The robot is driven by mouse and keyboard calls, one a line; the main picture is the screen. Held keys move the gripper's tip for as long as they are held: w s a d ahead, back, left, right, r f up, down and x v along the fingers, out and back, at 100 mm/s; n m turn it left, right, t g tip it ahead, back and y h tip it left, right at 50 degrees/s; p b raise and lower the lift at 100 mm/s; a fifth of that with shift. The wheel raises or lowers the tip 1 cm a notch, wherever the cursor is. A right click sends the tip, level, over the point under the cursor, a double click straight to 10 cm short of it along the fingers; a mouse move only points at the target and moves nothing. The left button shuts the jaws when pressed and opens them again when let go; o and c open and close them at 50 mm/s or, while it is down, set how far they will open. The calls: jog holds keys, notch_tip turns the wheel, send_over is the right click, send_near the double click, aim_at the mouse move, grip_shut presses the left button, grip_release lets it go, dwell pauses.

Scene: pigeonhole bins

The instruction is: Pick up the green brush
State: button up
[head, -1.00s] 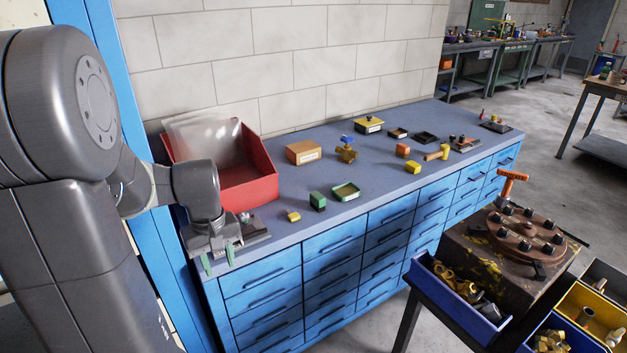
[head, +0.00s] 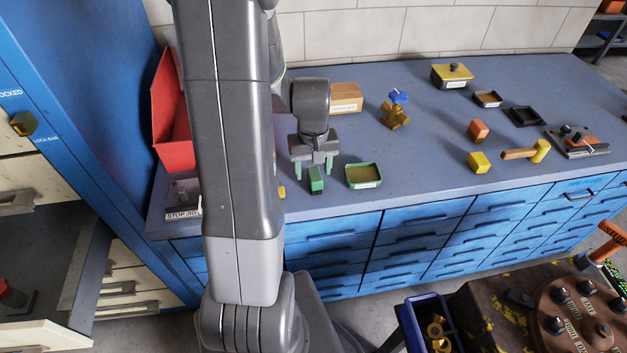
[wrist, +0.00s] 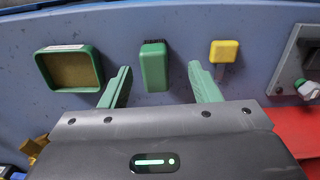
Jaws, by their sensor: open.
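My gripper (head: 313,168) is open and empty, pointing down just over the brush. In the wrist view the brush (wrist: 154,66) shows between the two green fingers of my gripper (wrist: 159,72), with a gap on each side. I cannot tell how far the fingertips are above the bench.
A green-rimmed tray (head: 376,184) lies close to the right of the brush. A red bin (head: 172,120) stands at the left. The bench between tray and yellow cube (head: 479,162) is clear.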

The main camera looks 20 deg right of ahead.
aim_at(315, 174)
jog(key=f, duration=0.2)
jog(key=w+d+f, duration=0.1)
jog(key=shift+w+f, duration=0.1)
jog(key=shift+f, duration=0.75)
jog(key=c, duration=1.1)
